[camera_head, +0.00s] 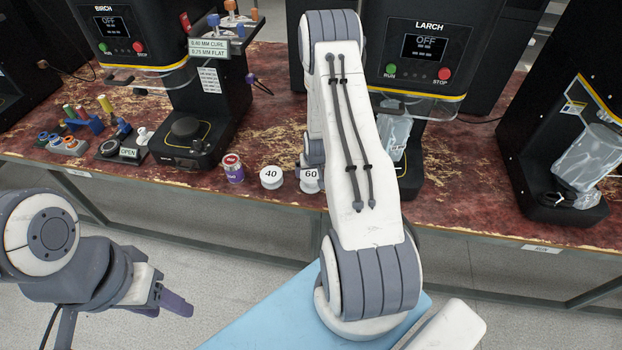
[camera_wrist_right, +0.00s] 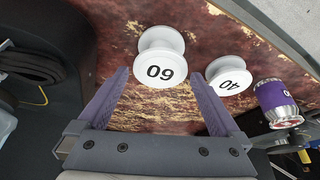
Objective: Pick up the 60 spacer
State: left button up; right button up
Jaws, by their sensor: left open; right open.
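The 60 spacer (camera_head: 310,180) is a white spool marked 60, standing near the front edge of the bench beside my right arm, which partly hides it in the head view. In the right wrist view the 60 spacer (camera_wrist_right: 160,62) lies ahead of my right gripper (camera_wrist_right: 160,80), in line with the gap between its purple fingers. The fingers are open and hold nothing. In the head view the right gripper is mostly hidden behind my arm. My left gripper (camera_head: 176,300) is open and empty, in front of the bench at the lower left.
The white 40 spacer (camera_head: 271,177) stands left of the 60 spacer, and it also shows in the right wrist view (camera_wrist_right: 229,76). A purple can (camera_head: 233,170) stands further left. The LARCH machine (camera_head: 415,60) stands behind my right arm.

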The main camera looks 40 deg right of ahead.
aim_at(311, 175)
jog(key=shift+p+x, duration=0.45)
jog(key=shift+x, duration=2.3)
